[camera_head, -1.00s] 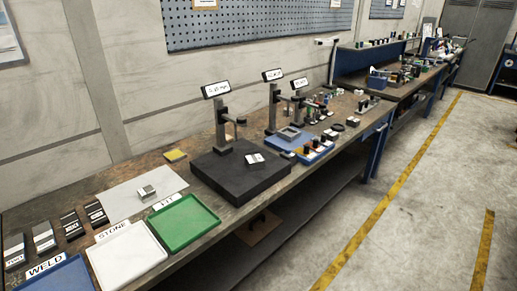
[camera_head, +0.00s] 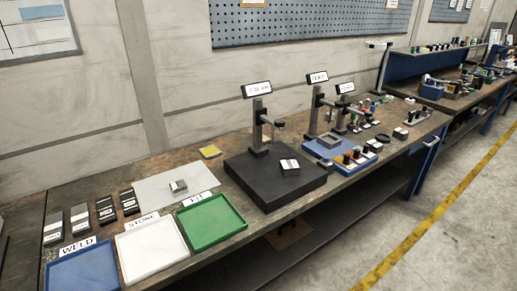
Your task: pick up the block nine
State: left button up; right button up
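No block can be read as number nine at this size. A small metal block with a pale label (camera_head: 289,165) sits on the black plate (camera_head: 262,185) below a gauge stand. Another small metal block (camera_head: 178,186) lies on the pale sheet (camera_head: 152,192). Several dark and grey labelled blocks stand in a row at the left, including a grey one (camera_head: 54,227) and a black one (camera_head: 129,201). Neither of my grippers is in view.
Blue WELD (camera_head: 84,272), white STONE (camera_head: 152,249) and green FIT (camera_head: 211,219) trays line the bench's front edge. A gauge stand (camera_head: 259,118) rises behind the black plate. More stands and small parts crowd the bench to the right. The floor in front is clear.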

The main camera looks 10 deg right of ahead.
aim_at(291, 167)
jog(key=i+l+u, duration=0.2)
jog(key=l+u, duration=0.2)
jog(key=l, duration=0.25)
jog(key=i+l+u, duration=0.15)
jog(key=l, duration=0.2)
jog(key=i+l+u, duration=0.1)
jog(key=l, duration=0.4)
jog(key=l+u, duration=0.15)
jog(key=l, duration=0.4)
jog(key=i+l, duration=0.1)
jog(key=l, duration=0.5)
jog(key=i+l, duration=0.1)
jog(key=l, duration=1.05)
jog(key=i, duration=0.05)
